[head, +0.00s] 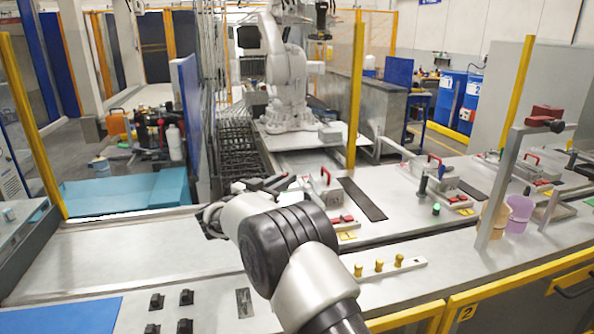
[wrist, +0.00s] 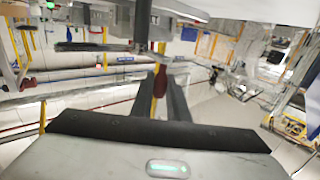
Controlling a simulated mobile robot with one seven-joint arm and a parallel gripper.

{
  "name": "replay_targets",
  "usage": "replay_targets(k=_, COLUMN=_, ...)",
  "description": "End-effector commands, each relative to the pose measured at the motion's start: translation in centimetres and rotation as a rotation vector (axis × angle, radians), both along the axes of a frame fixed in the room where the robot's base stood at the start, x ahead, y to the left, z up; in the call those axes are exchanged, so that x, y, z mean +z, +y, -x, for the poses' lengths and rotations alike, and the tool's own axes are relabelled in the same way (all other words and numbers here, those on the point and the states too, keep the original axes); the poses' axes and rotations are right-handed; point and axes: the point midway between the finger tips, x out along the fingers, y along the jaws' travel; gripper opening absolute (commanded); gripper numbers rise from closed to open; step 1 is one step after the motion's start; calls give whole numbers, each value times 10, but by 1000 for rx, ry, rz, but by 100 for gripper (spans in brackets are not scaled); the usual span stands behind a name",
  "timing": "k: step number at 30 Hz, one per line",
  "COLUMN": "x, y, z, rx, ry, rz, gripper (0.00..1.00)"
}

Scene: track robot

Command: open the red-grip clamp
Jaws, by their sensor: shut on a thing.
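In the wrist view, my gripper (wrist: 161,72) is shut on the clamp's red grip (wrist: 160,84), which shows as a dark red piece between the two dark fingers. The rest of this clamp cannot be made out clearly, so I cannot tell the angle of its lever. The held grip is not clear there.
A grey fixture with a red arch handle (head: 326,176) stands just right of my gripper. Red pads (head: 343,219), yellow knobs (head: 379,265) and a post with a red top (head: 545,118) are farther right. Small black blocks (head: 157,301) lie at front left. A white robot arm (head: 285,75) stands behind.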

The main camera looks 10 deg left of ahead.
Motion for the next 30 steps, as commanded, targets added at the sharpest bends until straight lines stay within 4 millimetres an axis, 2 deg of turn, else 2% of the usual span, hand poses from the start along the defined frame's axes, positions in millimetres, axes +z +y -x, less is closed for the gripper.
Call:
replay_targets(k=21, x=2, y=2, z=1, rx=-67, ry=-6, rz=2, gripper=0)
replay_targets(k=22, x=2, y=2, z=1, rx=-67, ry=-7, rz=2, gripper=20)
replay_targets(k=24, x=2, y=3, z=1, rx=-66, ry=-6, rz=2, gripper=31)
replay_targets(k=30, x=1, y=3, z=1, rx=-64, ry=-4, rz=1, gripper=33)
